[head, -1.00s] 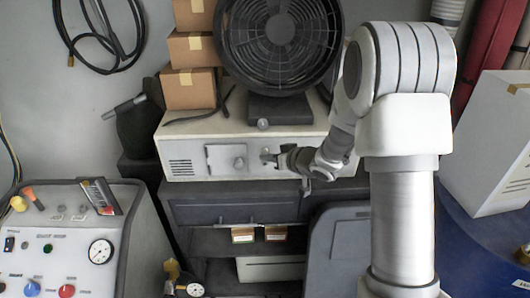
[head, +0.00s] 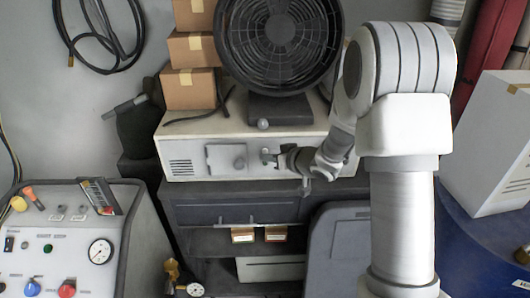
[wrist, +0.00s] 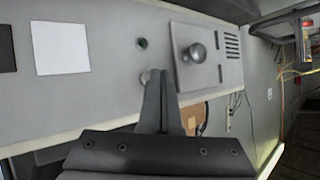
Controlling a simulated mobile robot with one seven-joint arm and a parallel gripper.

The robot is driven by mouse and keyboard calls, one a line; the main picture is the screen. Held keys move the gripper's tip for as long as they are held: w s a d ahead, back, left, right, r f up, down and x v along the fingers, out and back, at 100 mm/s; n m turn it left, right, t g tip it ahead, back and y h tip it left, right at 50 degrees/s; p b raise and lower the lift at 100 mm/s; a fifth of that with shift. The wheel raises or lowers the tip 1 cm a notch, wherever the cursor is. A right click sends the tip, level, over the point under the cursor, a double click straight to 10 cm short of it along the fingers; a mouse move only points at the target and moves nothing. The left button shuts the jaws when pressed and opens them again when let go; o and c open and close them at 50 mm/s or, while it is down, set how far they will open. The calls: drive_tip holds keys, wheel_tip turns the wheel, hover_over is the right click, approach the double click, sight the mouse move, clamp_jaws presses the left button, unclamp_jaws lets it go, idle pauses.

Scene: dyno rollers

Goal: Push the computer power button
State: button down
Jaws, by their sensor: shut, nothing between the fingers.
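The computer (head: 205,143) is a wide beige case lying flat on a dark cabinet. Its front has vents at the left and a square panel with a round knob (head: 239,163). In the wrist view the panel (wrist: 205,75) and knob show right of my fingers. A small round button (wrist: 150,76) on the case front is partly hidden behind my fingertips. A small dark round feature (wrist: 141,43) lies just above it there. My gripper (wrist: 158,76) is shut and empty, its tips at the button; I cannot tell whether they touch it. My gripper (head: 269,158) also shows in the head view.
A large black fan (head: 280,45) stands on the case, beside stacked cardboard boxes (head: 190,50). A control console (head: 60,240) with a gauge is at the lower left. A blue drum (head: 475,250) and a white box (head: 495,145) are at the right.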

drive_tip(key=shift+w, duration=0.1)
drive_tip(key=shift+w, duration=0.4)
drive_tip(key=shift+p, duration=0.3)
idle(0.4)
drive_tip(key=shift+s, duration=0.5)
drive_tip(key=s+b, duration=0.1)
drive_tip(key=s, duration=0.5)
idle(0.5)
